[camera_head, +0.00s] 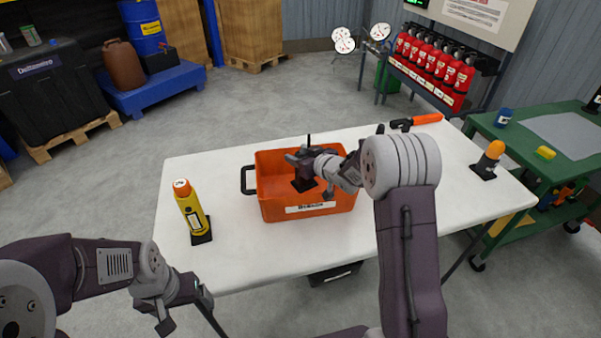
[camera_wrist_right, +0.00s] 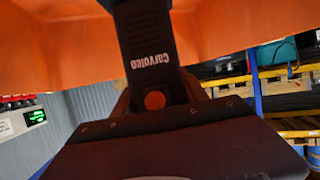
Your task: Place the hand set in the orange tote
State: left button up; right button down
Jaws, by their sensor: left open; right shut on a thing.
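The orange tote (camera_head: 273,208) stands on the white table with a black handle on its left side. My right gripper (camera_head: 306,166) is over the tote's opening, shut on the hand set. The hand set is mostly hidden by the gripper in the head view; a thin black antenna sticks up there. In the right wrist view the hand set (camera_wrist_right: 150,50) is a black body with white lettering and an orange button, with orange tote wall behind it. I cannot tell whether it touches the tote's floor. My left gripper (camera_head: 188,318) is open and empty, low in front of the table's left edge.
An orange-topped item (camera_head: 490,158) stands at the table's right. An orange-and-black tool (camera_head: 420,121) lies at the back. A green cart (camera_head: 545,170) is right of the table. The table front is clear.

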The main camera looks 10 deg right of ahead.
notch_tip(320, 180, down, 4)
jog(key=shift+s+r+b, duration=0.1)
jog(key=shift+r+b, duration=0.1)
jog(key=shift+b, duration=0.45)
jog(key=c, duration=0.6)
grip_release()
jog(key=shift+f, duration=0.1)
